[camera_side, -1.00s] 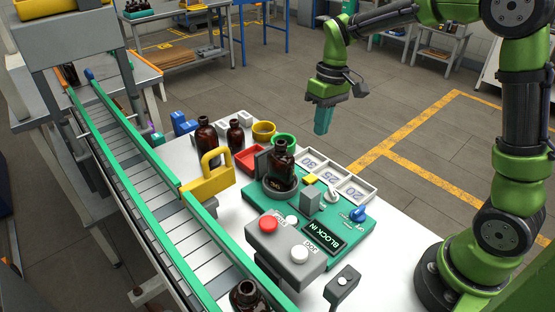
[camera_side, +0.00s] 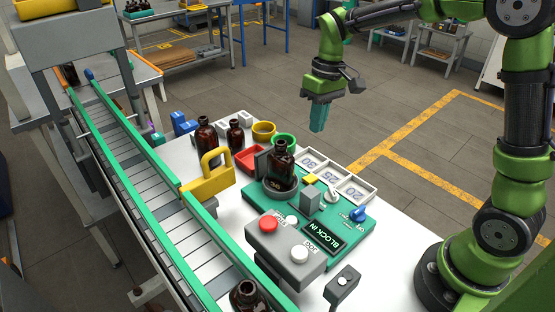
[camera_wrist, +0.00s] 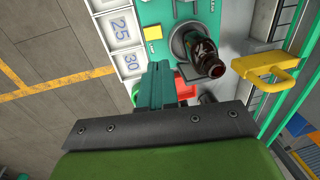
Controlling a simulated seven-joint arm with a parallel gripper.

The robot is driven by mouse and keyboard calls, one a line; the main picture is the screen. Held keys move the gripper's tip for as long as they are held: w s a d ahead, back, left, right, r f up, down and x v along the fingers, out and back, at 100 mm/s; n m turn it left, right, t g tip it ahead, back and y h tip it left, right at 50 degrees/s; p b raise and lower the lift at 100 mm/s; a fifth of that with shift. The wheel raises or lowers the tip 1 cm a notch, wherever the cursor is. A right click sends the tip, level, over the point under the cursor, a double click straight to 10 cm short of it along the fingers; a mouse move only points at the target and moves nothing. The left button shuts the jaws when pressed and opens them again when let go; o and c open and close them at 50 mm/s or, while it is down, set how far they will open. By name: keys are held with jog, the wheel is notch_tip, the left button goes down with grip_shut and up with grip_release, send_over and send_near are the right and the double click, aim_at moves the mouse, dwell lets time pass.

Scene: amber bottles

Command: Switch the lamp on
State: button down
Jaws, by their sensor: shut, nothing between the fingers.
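My gripper (camera_side: 317,129) is shut and empty. It hangs in the air beyond the far right side of the white table, apart from everything. Its teal fingers also show together in the wrist view (camera_wrist: 158,68). I cannot single out a lamp for certain. A teal panel (camera_side: 335,262) carries a blue knob (camera_side: 357,214) with small lettering beside it, a pale knob (camera_side: 332,196) and a dark display (camera_side: 324,237) reading "BLOCK IN". A small grey box with a pale control (camera_side: 344,283) stands at the table's front; its function is unclear.
A brown bottle (camera_side: 281,163) stands on the panel's round base, beside a grey block (camera_side: 311,201) and numbered trays (camera_side: 331,174). A grey box with a red button (camera_side: 268,224) is in front. A yellow padlock-shaped piece (camera_side: 208,184) is by the conveyor (camera_side: 150,190).

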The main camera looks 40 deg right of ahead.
aim_at(306, 179)
jog(key=f, duration=0.4)
jog(key=a+f, duration=0.1)
jog(key=f, duration=0.4)
jog(key=a+f, duration=0.1)
jog(key=f, duration=0.3)
jog(key=shift+f, duration=0.35)
jog(key=shift+a+f, duration=0.1)
jog(key=shift+f, duration=0.2)
jog(key=shift+d+r, duration=0.25)
jog(key=shift+d, duration=0.65)
jog(key=shift+r, duration=0.1)
